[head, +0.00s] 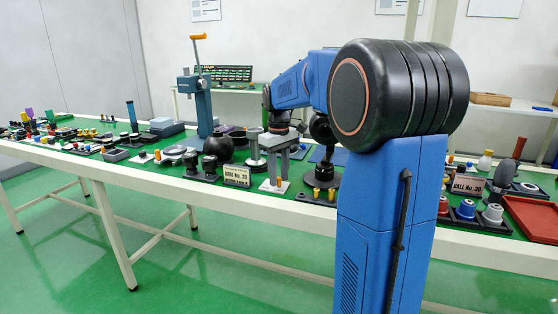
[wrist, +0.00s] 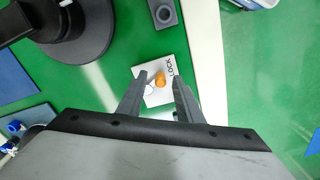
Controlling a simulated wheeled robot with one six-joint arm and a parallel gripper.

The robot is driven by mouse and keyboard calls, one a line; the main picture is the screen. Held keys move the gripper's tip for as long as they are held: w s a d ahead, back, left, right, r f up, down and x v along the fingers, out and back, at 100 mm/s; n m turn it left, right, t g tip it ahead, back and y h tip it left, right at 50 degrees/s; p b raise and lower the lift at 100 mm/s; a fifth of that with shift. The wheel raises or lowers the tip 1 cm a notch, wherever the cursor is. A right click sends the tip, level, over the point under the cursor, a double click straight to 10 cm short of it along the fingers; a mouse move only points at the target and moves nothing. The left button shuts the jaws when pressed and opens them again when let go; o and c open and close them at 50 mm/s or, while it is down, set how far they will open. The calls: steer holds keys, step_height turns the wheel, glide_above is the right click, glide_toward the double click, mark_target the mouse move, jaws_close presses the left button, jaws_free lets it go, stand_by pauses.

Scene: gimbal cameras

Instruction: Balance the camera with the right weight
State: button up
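My gripper (head: 278,167) points down over the bench, above a white card marked LOCK (wrist: 172,95) with an orange knob (wrist: 160,78) on it. In the wrist view the two grey fingers (wrist: 161,76) are spread, one on each side of the knob, with gaps between. The card also shows below my gripper in the head view (head: 274,187). A black stand with a round base (wrist: 82,42) is at upper left in the wrist view. I cannot clearly make out the gimbal camera or which pieces are its weights. Small brass-coloured cylinders (head: 318,193) stand right of the card.
A sign reading ARM No. 20 (head: 236,177) stands left of the card. A black ball (head: 218,149) and a tall blue press (head: 203,108) are further left. A grey block with a round recess (wrist: 163,13) lies beyond the card. The bench's white edge (wrist: 208,60) is close by.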

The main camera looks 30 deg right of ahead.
step_height(320, 180, up, 17)
stand_by(0.5)
stand_by(0.4)
steer(key=s+a+f+m+t, duration=0.1)
steer(key=s+a+f, duration=0.4)
steer(key=s+f, duration=0.3)
steer(key=s+a+f+t, duration=0.2)
steer(key=s+a+f, duration=0.3)
steer(key=s+f, duration=0.3)
steer(key=s+a+f+m+t, duration=0.1)
steer(key=s+a+f, duration=0.5)
steer(key=s, duration=0.8)
step_height(320, 180, down, 3)
steer(key=shift+s+r+m+t, duration=0.2)
steer(key=shift+m+t, duration=0.1)
steer(key=shift+t, duration=0.1)
